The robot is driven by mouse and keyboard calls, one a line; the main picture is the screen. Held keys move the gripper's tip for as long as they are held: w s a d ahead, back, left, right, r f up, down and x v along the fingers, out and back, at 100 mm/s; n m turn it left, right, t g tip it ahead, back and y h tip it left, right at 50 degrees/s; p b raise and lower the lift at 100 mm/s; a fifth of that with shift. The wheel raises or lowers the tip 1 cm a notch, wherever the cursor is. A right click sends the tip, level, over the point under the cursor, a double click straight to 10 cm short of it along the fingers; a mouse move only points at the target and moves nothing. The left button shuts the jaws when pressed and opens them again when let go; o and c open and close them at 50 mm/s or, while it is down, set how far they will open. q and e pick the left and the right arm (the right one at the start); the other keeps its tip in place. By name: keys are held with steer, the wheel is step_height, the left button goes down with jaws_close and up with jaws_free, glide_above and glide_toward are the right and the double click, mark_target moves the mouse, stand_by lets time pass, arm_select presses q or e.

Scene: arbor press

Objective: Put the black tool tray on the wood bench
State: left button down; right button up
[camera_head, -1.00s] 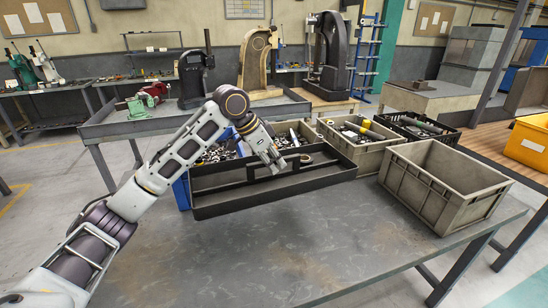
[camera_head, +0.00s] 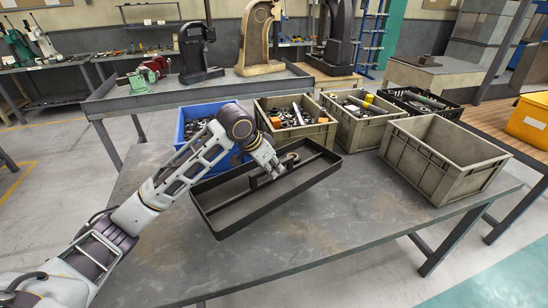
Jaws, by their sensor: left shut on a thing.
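The black tool tray (camera_head: 290,199) is a long, shallow open box with a handle bar along its middle. It is over the grey worktable (camera_head: 300,242) in front of me, turned at an angle, its left end nearer to me. My left gripper (camera_head: 277,168) is shut on the tray's handle from above. I cannot clearly tell whether the tray's underside touches the table. The tray looks empty apart from a ring-like shape near its far end. My right gripper is not in view.
A blue bin (camera_head: 187,143) and grey bins of parts (camera_head: 318,136) (camera_head: 368,133) stand just behind the tray. An empty grey crate (camera_head: 440,178) stands at right. The table front is clear. Arbor presses (camera_head: 258,45) stand farther back.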

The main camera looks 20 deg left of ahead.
mark_target(265, 190)
arm_select(q)
steer(key=s+f+n, duration=0.1)
steer(key=f, duration=0.1)
steer(key=s+f+n+y, duration=0.1)
steer(key=f, duration=0.2)
steer(key=s+a+f+n, duration=0.1)
steer(key=f, duration=0.1)
steer(key=shift+s+f+t+y, duration=0.15)
steer(key=shift+s+t+y, duration=0.15)
steer(key=shift+s, duration=0.05)
steer(key=s+f+n, duration=0.1)
steer(key=s+a+f+n+y, duration=0.1)
steer(key=s+f, duration=0.1)
steer(key=s+a+f+n, duration=0.1)
steer(key=shift+s+f+t, duration=0.2)
steer(key=shift+f+t, duration=0.1)
steer(key=shift+f, duration=0.05)
steer(key=shift+s+a+f+n+y, duration=0.25)
steer(key=shift+s+f+n+y, duration=0.15)
steer(key=shift+s+n, duration=0.1)
steer(key=shift+r, duration=0.1)
